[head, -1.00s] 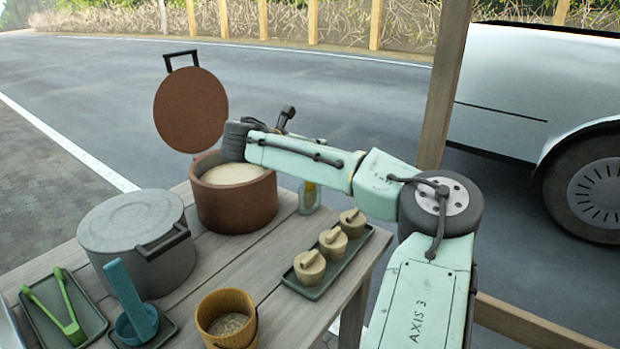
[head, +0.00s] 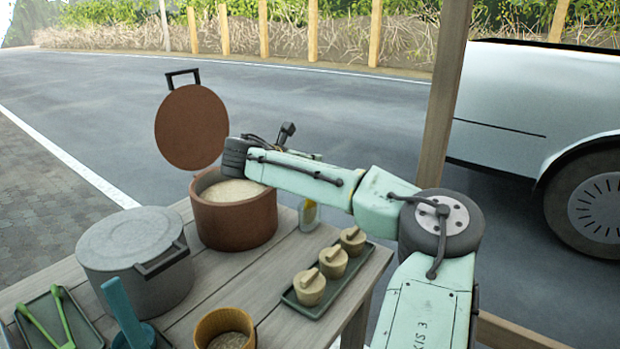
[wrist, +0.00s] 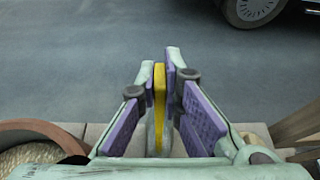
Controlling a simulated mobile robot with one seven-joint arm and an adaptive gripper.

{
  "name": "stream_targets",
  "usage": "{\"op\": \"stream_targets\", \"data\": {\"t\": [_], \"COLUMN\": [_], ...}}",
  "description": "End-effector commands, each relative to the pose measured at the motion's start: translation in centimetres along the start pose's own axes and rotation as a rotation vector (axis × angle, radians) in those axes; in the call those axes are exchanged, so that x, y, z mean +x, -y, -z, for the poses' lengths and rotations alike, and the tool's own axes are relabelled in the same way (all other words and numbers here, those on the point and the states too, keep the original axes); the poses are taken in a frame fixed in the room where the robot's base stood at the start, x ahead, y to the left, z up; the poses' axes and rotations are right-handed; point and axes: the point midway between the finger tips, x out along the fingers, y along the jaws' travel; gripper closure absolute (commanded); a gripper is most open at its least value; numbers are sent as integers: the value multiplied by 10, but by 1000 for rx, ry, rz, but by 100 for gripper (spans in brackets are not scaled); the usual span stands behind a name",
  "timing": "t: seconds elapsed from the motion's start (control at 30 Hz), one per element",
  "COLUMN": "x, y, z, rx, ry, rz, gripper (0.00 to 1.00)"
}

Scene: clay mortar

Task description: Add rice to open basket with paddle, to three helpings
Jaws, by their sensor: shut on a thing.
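My gripper (wrist: 161,70) is shut on a thin yellow piece (wrist: 159,95), seemingly the paddle's handle; its lower end is not clear. The open basket (head: 218,318), a round tan tub, stands at the table's front, partly cut off by the frame. Grainy stuff lies low inside it.
A tray (head: 318,308) holds three small lidded baskets. A grey lidded pot (head: 135,262), a blue ladle (head: 122,305) and green tongs (head: 45,320) are left. A wooden post (head: 447,120) rises right.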

Motion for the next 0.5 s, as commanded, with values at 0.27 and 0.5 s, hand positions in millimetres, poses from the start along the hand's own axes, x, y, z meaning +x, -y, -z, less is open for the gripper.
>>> {"op": "stream_targets", "data": {"t": [0.27,0.5], "x": [-18,-34], "y": [0,0], "z": [-45,-82], "rx": [4,2], "ry": [2,1], "rz": [-1,-1], "gripper": [100,100]}}
